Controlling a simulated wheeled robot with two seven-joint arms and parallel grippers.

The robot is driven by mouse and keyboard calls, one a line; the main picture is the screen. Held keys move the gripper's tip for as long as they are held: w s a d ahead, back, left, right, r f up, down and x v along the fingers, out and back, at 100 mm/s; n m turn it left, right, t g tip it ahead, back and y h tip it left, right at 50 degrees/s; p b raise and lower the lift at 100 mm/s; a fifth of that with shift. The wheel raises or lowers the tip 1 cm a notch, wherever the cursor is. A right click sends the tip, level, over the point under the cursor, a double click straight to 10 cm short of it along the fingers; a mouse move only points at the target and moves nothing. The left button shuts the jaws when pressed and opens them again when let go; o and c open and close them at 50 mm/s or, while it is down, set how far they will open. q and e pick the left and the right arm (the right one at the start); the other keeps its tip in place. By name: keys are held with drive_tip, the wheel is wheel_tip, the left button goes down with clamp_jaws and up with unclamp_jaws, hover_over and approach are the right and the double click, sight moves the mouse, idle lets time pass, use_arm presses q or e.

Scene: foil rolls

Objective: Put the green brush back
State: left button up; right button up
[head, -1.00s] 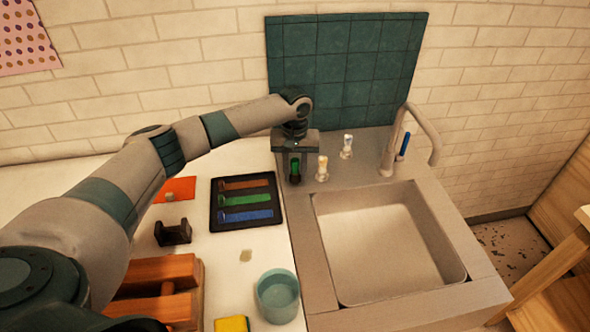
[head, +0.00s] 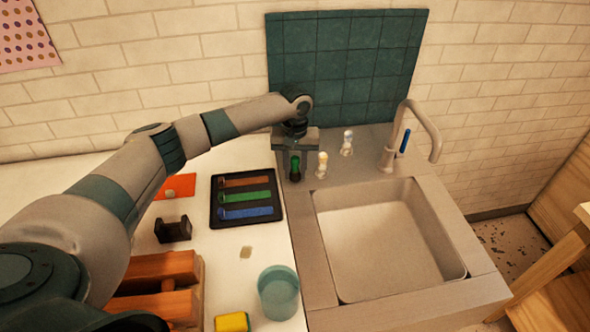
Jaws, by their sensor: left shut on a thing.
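The green brush (head: 295,168) is upright at the back left of the sink's grey rim. My left gripper (head: 295,157) is above and around its upper part and shut on it. I cannot tell whether the brush's foot touches the rim. My right gripper is not in view.
The sink basin (head: 385,240) is empty, with a tap (head: 390,155) behind it. A black tray (head: 262,220) with brown, green and blue strips lies to the left. A teal cup (head: 278,293), a yellow sponge (head: 232,322) and a wooden rack (head: 155,268) are nearer.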

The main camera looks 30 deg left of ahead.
sight(295, 158)
use_arm(q)
drive_tip(key=shift+f, duration=0.55)
idle(0.5)
drive_tip(key=o, duration=1.1)
drive_tip(key=shift+o, duration=0.8)
drive_tip(key=o, duration=0.4)
drive_tip(key=shift+c, duration=0.2)
drive_tip(key=shift+r, duration=0.1)
drive_tip(key=shift+r+p, duration=3.45)
drive_tip(key=shift+p, duration=0.85)
drive_tip(key=shift+r, duration=1)
